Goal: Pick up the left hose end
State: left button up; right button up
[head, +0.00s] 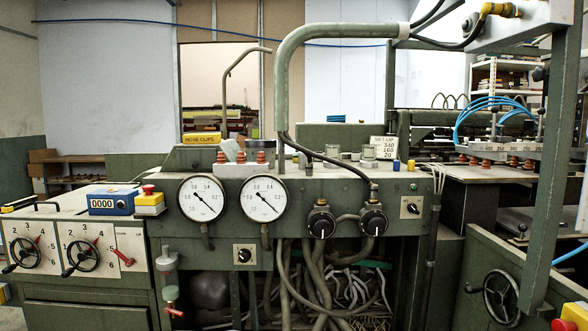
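Several grey-green hoses (316,275) hang in a tangle in the open bay under the control panel (340,188). Two round white gauges, a left one (202,198) and a right one (268,198), sit on the panel front. I cannot tell which piece is the left hose end. Neither of my grippers shows in the head view.
Two black knobs (321,222) (373,219) stick out of the panel. A glass bowl filter (167,272) hangs left of the bay. A handwheel (500,296) and a green upright post (550,170) stand at right. A blue counter (113,200) sits on the left cabinet.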

aim_at(309, 167)
jog(key=u, duration=0.5)
jog(key=i, duration=0.7)
jog(key=u, duration=0.25)
